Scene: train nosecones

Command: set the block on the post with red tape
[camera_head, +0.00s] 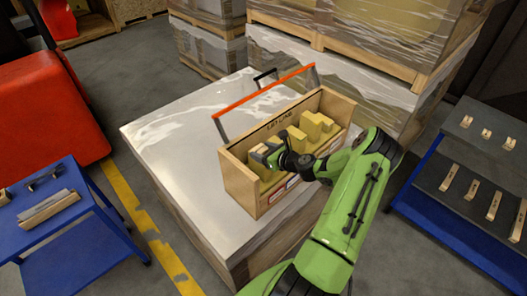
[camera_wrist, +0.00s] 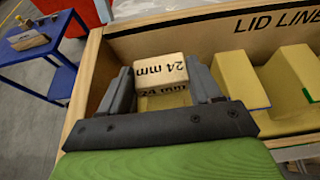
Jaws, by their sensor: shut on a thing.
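In the wrist view a pale wooden block (camera_wrist: 161,68) marked "24 mm" sits between the two grey fingers of my gripper (camera_wrist: 161,82), which is shut on it. My gripper (camera_head: 270,156) is inside the left end of a wooden crate (camera_head: 239,187). Yellow stepped posts (camera_head: 312,124) stand to its right in the crate. Bits of green and blue tape show on posts in the wrist view (camera_wrist: 242,75). I see no red tape.
The crate has a raised orange handle bar (camera_head: 265,90) and stands on a wrapped pallet load (camera_head: 170,130). A blue table (camera_head: 55,240) with wooden pieces is at left, a blue rack (camera_head: 425,205) with several pieces at right. The load's left side is clear.

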